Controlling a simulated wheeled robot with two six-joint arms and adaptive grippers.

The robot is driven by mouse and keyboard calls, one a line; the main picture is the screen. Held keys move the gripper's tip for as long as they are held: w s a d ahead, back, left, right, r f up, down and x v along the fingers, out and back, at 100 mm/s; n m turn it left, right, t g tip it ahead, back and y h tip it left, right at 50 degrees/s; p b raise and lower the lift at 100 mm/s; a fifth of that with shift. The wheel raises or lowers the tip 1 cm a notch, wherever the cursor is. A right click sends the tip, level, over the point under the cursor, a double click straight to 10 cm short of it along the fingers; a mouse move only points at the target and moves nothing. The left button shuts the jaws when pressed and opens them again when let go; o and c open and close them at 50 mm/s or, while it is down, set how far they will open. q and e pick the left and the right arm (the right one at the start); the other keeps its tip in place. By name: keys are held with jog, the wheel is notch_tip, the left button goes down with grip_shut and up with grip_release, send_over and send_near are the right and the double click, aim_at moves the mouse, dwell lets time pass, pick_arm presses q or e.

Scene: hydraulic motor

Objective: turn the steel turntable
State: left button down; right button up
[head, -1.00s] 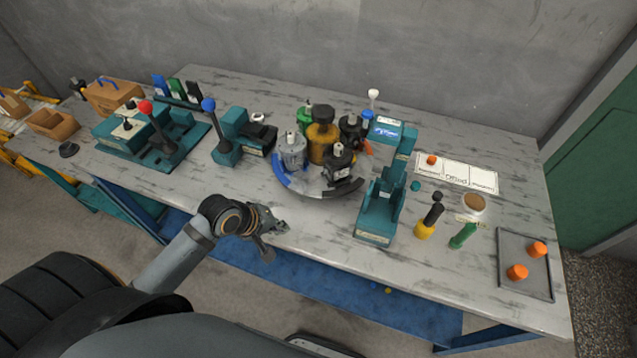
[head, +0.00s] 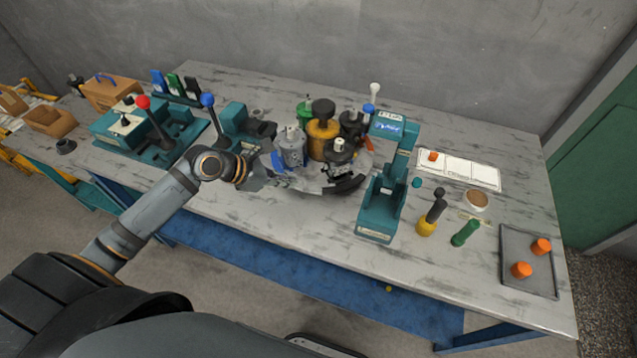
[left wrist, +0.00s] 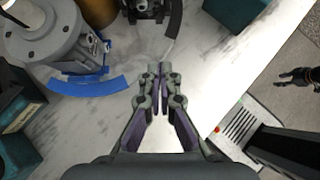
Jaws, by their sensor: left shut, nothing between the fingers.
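The steel turntable (head: 312,187) is a round plate on the bench with several motors standing on it. A blue segment and a black segment (head: 345,185) mark its rim. My left gripper (head: 284,183) is at its near left rim, beside the blue segment, fingers shut and empty. In the left wrist view the fingertips (left wrist: 160,70) are together between the blue segment (left wrist: 95,88) and the black segment (left wrist: 175,22). I cannot tell whether they touch the plate. A small dark fingered shape (left wrist: 300,78) at the right edge may be my right gripper; its state is unclear.
A teal press-like stand (head: 385,200) is right of the turntable. A teal fixture with a blue-knobbed lever (head: 210,115) is at its left. Yellow (head: 430,215) and green (head: 465,232) handled tools and a grey tray (head: 513,270) lie further right.

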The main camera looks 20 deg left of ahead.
aim_at(328, 183)
pick_arm(q)
jog(key=b+x, duration=0.1)
jog(key=x, duration=0.5)
jog(key=shift+d, duration=0.15)
jog(key=shift+w+d+f, duration=0.15)
jog(key=shift+w+d, duration=0.7)
jog(key=shift+w+d+f, duration=0.2)
jog(key=shift+w+d, duration=0.6)
